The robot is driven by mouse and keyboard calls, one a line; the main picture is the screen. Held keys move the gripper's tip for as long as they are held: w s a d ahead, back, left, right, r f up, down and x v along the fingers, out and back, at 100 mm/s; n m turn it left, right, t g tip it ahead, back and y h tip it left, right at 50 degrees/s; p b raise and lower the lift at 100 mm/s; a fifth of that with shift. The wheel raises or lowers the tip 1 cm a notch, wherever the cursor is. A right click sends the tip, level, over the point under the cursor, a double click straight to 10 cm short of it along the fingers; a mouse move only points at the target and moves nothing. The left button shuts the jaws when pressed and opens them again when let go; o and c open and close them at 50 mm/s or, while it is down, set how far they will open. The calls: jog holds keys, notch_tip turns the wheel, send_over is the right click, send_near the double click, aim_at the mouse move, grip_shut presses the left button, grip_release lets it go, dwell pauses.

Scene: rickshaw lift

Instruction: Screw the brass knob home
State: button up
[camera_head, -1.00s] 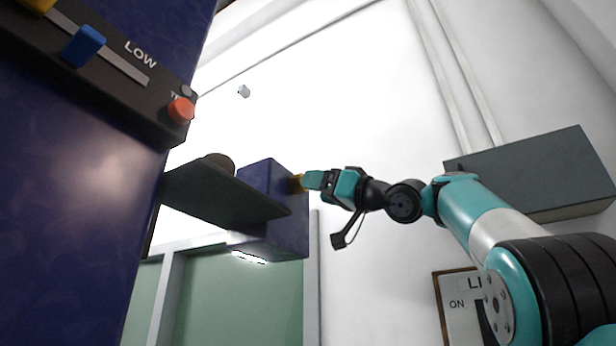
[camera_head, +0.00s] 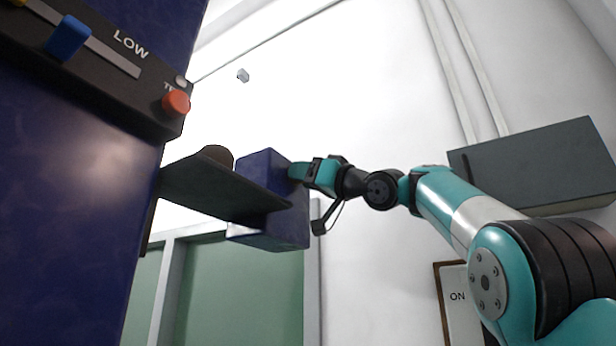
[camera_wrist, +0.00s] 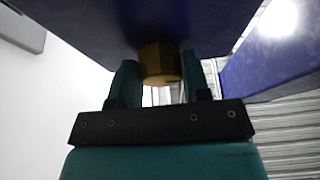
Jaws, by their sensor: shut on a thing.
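The brass knob (camera_wrist: 160,64) shows in the wrist view between my two teal fingers, against the blue block (camera_wrist: 130,22) above it. My gripper (camera_wrist: 156,78) is shut on the knob, one finger on each side. In the head view my gripper (camera_head: 297,171) reaches the right face of the blue block (camera_head: 262,172), and its fingers hide the knob there. How deep the knob sits in the block is hard to tell.
A dark shelf (camera_head: 215,192) with a round brown object (camera_head: 217,155) lies left of the block. A large blue panel (camera_head: 75,210) with a blue slider (camera_head: 69,37) and red button (camera_head: 176,102) fills the left. A grey box (camera_head: 535,165) is behind my arm.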

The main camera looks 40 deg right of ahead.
jog(key=m+h, duration=0.2)
jog(key=m, duration=0.1)
jog(key=m+h, duration=0.1)
jog(key=m, duration=0.2)
jog(key=shift+a+m+t+h, duration=0.1)
jog(key=shift+m+t+h, duration=0.3)
jog(key=o, duration=0.9)
jog(key=shift+s, duration=0.1)
